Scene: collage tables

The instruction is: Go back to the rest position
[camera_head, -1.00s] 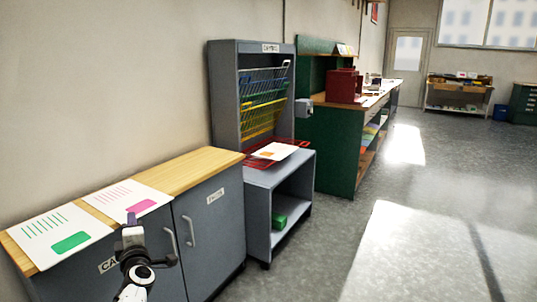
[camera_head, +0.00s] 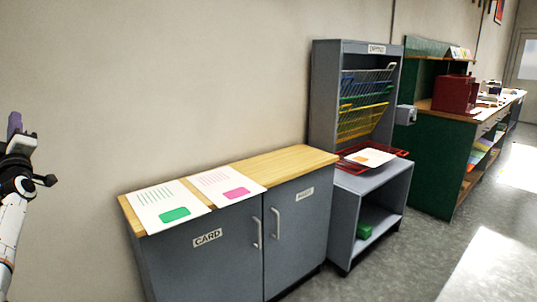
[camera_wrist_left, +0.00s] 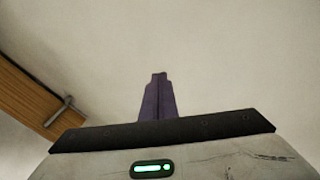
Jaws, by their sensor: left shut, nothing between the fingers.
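My left gripper (camera_head: 15,125) is at the left edge of the head view, raised in front of the bare wall. It is left of the grey cabinet and apart from it. In the left wrist view its purple fingers (camera_wrist_left: 156,97) are together with nothing between them, and pale wall lies behind them. My right gripper is in neither view.
A grey cabinet (camera_head: 300,240) with a wooden top holds two printed sheets, one with a green block (camera_head: 160,222), one with a pink block (camera_head: 213,177). A grey rack (camera_head: 322,110) with wire trays stands beyond it, then a green bench (camera_head: 435,170). Floor at the right is clear.

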